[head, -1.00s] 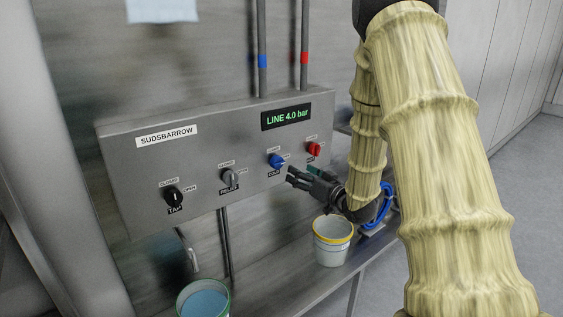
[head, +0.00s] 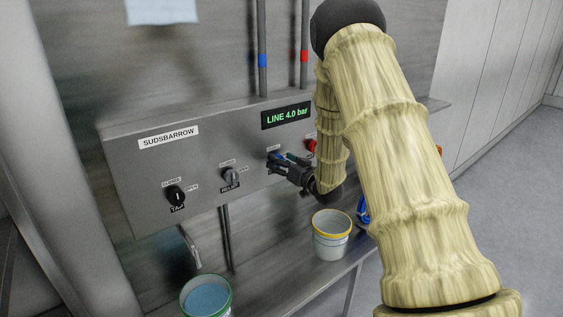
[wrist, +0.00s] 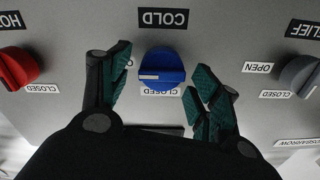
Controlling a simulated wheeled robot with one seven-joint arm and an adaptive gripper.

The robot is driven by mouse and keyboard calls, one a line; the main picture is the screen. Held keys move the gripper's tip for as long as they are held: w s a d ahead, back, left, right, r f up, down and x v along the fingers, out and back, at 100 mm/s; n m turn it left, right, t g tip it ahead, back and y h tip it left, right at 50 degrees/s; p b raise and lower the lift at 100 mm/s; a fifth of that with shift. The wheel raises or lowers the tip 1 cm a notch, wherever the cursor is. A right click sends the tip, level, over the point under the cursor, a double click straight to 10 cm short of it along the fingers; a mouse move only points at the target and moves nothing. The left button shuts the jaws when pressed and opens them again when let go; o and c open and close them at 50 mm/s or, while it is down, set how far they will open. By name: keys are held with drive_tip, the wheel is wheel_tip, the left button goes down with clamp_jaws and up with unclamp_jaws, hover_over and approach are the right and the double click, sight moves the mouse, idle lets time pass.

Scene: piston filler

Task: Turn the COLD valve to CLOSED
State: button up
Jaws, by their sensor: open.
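The COLD valve is a blue knob (wrist: 161,68) on the grey panel. In the wrist view, which shows the panel upside down, its white pointer mark points left. The COLD label (wrist: 162,18) is above it in that view and a partly covered CLOSED label (wrist: 160,91) is just below. My gripper (wrist: 163,66) is open, with one finger on each side of the knob; gaps show, and I cannot tell any contact. In the head view my gripper (head: 275,161) is at the panel and hides most of the blue knob.
The red HOT knob (wrist: 18,67) and grey RELIEF knob (wrist: 298,74) flank it closely. The black TAP knob (head: 176,195) is farther left. The display (head: 286,116) reads LINE 4.0 bar. A yellow-rimmed bucket (head: 332,240) stands below my gripper, and a bucket of blue liquid (head: 207,298) stands front left.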

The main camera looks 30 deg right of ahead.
drive_tip(key=c, duration=1)
drive_tip(key=shift+c, duration=0.2)
drive_tip(key=shift+n+b, duration=0.3)
drive_tip(key=shift+b, duration=0.1)
drive_tip(key=n+b, duration=0.5)
drive_tip(key=b, duration=0.1)
drive_tip(key=n+b, duration=0.6)
drive_tip(key=b, duration=0.1)
drive_tip(key=n+b, duration=0.6)
drive_tip(key=shift+a+f, duration=0.25)
drive_tip(key=shift+a, duration=0.05)
drive_tip(key=shift+n+b, duration=0.3)
drive_tip(key=shift+b, duration=0.1)
